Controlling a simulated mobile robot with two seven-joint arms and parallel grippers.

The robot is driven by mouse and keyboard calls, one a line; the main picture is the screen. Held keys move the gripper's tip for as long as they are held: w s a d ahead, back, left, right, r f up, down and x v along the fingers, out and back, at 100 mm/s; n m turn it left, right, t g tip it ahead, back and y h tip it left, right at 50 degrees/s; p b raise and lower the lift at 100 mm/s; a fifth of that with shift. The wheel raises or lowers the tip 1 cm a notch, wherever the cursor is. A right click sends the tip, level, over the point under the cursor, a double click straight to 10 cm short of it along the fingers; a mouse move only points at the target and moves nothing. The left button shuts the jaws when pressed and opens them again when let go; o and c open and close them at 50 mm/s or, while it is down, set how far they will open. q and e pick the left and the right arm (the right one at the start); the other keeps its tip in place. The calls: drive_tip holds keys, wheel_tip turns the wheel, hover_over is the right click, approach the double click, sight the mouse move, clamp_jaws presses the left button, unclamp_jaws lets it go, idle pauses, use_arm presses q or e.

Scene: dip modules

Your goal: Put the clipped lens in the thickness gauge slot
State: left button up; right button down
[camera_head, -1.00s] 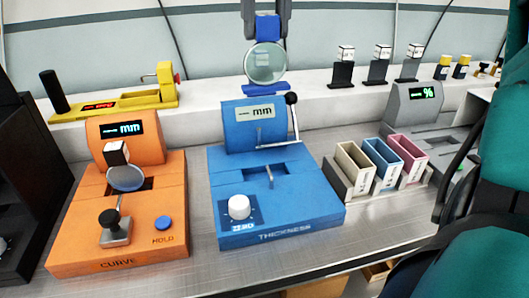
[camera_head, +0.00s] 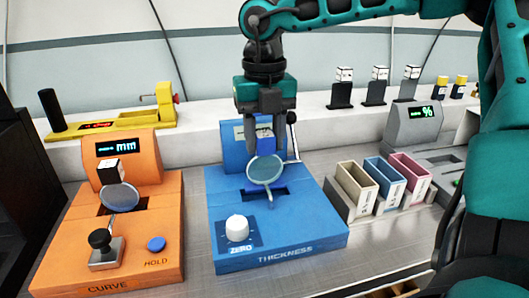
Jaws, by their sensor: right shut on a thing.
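My right gripper (camera_head: 266,143) comes down from above and is shut on the blue clip of the clipped lens (camera_head: 264,169). The round clear lens hangs below the fingers, in front of the blue thickness gauge (camera_head: 300,215). The lens's lower edge overlaps the dark slot (camera_head: 280,192) in the gauge's deck. I cannot tell whether the lens is inside the slot or just above it. The gripper and clip hide most of the gauge's display. My left gripper is not in view.
An orange curve gauge (camera_head: 62,235) stands left, with another clipped lens (camera_head: 119,197) on it. Cream, blue and pink bins (camera_head: 355,187) stand right. A grey percent gauge (camera_head: 405,120) is behind them. Several clipped items (camera_head: 376,90) stand on the back ledge.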

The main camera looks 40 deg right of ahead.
sight(264, 152)
drive_tip(key=shift+f+b, duration=0.3)
drive_tip(key=shift+f, duration=1.4)
drive_tip(key=c, duration=0.6)
unclamp_jaws()
drive_tip(key=shift+r, duration=0.1)
wheel_tip(264, 152, up, 12)
drive_tip(key=shift+r+p, duration=0.1)
drive_tip(key=shift+p, duration=0.9)
